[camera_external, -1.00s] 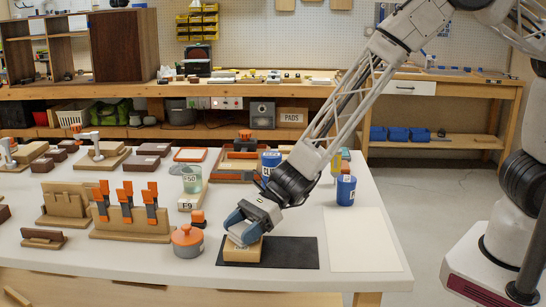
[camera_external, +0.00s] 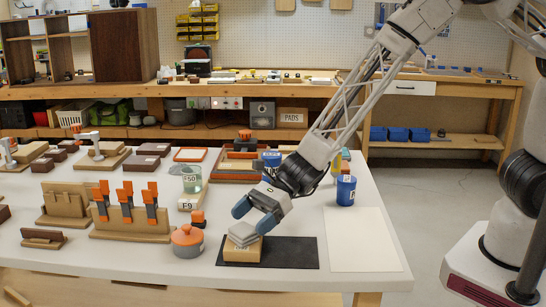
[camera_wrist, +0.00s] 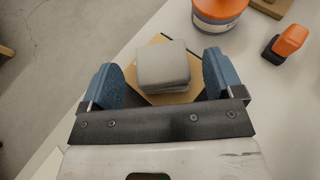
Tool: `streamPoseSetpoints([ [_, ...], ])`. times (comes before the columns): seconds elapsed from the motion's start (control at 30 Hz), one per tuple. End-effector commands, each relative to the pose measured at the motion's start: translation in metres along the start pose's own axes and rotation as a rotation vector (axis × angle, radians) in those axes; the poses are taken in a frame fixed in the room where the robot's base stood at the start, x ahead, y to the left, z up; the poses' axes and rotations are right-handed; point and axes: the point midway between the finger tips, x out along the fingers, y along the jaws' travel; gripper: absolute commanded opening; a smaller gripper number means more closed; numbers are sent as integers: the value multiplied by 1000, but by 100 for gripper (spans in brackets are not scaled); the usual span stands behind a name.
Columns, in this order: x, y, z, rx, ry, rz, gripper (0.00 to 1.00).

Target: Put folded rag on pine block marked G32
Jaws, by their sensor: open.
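The folded rag (camera_external: 243,234) is a small grey stack lying on top of a pine block (camera_external: 242,253). In the wrist view the rag (camera_wrist: 163,66) rests flat on the block (camera_wrist: 130,72), within its top and turned relative to it. Any marking on the block is too small to read. My gripper (camera_external: 252,218) is open just above the rag, with blue fingers on either side of it. In the wrist view the fingers (camera_wrist: 163,80) stand apart from the rag, with a gap on each side.
The block stands on a dark mat (camera_external: 292,252), beside a white sheet (camera_external: 362,240). An orange-lidded pot (camera_external: 187,241) stands close on the left. Blue cups (camera_external: 345,190), a glass (camera_external: 192,180) and a rack of orange-handled tools (camera_external: 130,222) stand around. The white sheet is bare.

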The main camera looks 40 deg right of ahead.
Motion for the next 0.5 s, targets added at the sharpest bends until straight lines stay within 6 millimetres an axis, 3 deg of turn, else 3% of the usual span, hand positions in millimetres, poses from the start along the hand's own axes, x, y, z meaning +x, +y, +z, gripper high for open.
streamPoseSetpoints([
  [0.3, -52, -1, 0, 2, 0, -2, 86],
  [0.5, -74, 0, 0, 1, -1, -1, 86],
])
